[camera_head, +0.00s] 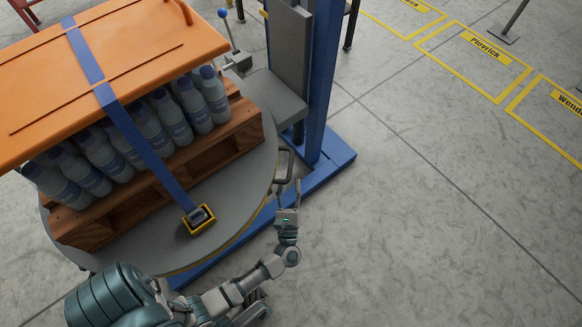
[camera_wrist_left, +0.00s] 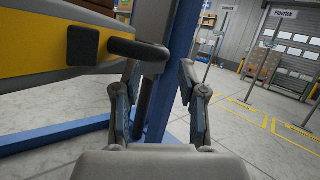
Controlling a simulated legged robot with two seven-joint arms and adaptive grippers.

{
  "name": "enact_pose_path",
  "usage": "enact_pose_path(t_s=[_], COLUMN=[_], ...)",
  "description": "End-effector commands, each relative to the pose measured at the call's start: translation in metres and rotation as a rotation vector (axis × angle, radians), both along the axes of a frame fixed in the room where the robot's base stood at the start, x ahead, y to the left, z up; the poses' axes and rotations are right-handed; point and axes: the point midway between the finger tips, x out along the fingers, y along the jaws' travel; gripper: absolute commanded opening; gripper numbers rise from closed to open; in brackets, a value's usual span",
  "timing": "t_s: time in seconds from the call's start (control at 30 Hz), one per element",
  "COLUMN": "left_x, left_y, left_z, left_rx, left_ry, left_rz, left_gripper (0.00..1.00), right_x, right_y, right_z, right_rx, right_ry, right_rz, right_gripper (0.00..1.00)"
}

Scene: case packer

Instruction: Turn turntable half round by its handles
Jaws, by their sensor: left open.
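The round grey turntable (camera_head: 245,205) with a yellow edge carries a wooden pallet (camera_head: 190,170) of bottles under an orange cover. A dark bent handle (camera_head: 284,165) sticks out from its right rim. The handle also shows close up in the left wrist view (camera_wrist_left: 138,48), next to the turntable's yellow edge (camera_wrist_left: 40,60). My left gripper (camera_head: 288,186) is open at the handle's near end. In the wrist view its fingers (camera_wrist_left: 158,75) stand apart, with the handle's bar between them, closer to the left finger. I cannot tell whether they touch.
A blue post (camera_head: 318,85) with a blue base (camera_head: 330,165) stands just beyond the handle. A blue strap (camera_head: 150,155) hangs over the load to a buckle (camera_head: 199,218) on the turntable. The floor to the right is clear up to yellow-marked bays (camera_head: 475,60).

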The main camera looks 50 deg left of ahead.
Motion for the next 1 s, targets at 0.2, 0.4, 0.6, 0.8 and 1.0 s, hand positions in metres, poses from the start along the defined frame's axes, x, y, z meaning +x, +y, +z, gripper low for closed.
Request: enact_pose_path(t_s=[0.2, 0.4, 0.6, 0.8, 1.0], left_x=[0.027, 0.037, 0.038, 0.038, 0.038], left_y=[0.027, 0.037, 0.038, 0.038, 0.038], left_z=[0.014, 0.020, 0.021, 0.021, 0.021], left_rx=[0.002, 0.001, 0.001, 0.001, 0.001], left_ry=[0.000, 0.002, 0.002, 0.002, 0.002], left_rz=[0.000, 0.000, 0.000, 0.000, 0.000], left_gripper=[0.41, 0.41, 0.41, 0.14, 0.00], right_x=[0.003, 0.003, 0.002, 0.002, 0.003], right_y=[0.001, 0.001, 0.001, 0.001, 0.001], right_z=[-0.002, -0.002, 0.001, 0.002, 0.002], right_rx=[-0.002, -0.002, -0.001, 0.000, 0.000], right_ry=[-0.002, -0.003, -0.012, -0.016, -0.017], right_rz=[0.000, 0.000, 0.001, 0.000, 0.000], right_gripper=[0.00, 0.00, 0.00, 0.00, 0.00])
